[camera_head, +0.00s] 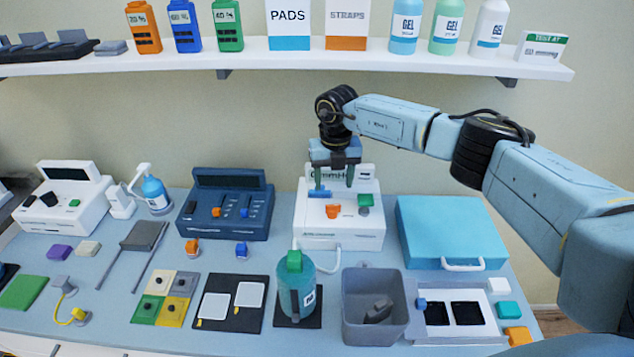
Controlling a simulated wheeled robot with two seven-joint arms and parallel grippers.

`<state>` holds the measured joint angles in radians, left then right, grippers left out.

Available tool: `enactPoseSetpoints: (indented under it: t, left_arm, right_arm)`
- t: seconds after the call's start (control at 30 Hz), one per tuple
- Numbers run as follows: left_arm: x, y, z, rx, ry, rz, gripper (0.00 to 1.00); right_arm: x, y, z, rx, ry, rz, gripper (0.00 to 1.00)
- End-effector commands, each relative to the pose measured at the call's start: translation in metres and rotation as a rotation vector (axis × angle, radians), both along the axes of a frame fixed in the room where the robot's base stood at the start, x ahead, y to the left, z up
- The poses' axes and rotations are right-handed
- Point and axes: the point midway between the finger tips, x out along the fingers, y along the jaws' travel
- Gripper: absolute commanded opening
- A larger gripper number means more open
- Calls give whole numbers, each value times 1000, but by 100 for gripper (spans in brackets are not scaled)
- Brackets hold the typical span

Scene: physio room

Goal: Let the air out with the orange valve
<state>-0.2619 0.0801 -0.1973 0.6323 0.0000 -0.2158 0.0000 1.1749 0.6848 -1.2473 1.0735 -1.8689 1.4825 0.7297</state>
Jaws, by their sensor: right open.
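A white machine (358,236) stands at the back of the table, right of the middle. On its front sits an orange valve (333,211), with a green knob (365,200) up and to its right. My right gripper (334,180) points down over this machine, with its fingers open and nothing seen between them. The fingertips appear above and behind the orange valve, apart from it. The gripper hides part of the machine's upper face and lettering. My left gripper is out of view.
A teal bottle (294,291) stands in front of the machine, with a white hose beside it. A grey bin (374,325) is at the front and a blue case (455,226) at the right. A dark blue console (224,205) stands left. A loaded shelf (290,62) runs above.

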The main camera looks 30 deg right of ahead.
Motion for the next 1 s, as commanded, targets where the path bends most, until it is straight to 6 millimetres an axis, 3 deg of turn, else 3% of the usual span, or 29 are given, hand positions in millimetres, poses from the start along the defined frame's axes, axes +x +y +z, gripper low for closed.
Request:
enactPoseSetpoints:
  t: [0.03,0.13,0.3,0.53,0.7,0.87,1.0]
  left_arm:
    - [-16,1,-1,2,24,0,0]
    - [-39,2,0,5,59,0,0]
    - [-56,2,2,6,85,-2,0]
    - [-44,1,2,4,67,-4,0]
    - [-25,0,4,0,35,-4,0]
    - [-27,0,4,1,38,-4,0]
    - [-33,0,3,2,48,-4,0]
  right_arm:
    - [-1,0,-4,0,2,0,58]
    - [-1,1,-16,0,4,1,58]
    - [-1,1,-44,0,4,0,58]
    - [-1,1,-70,1,2,1,58]
    - [0,1,-74,0,1,1,58]
    - [0,1,-74,0,1,1,58]
    - [0,0,-74,0,1,1,41]
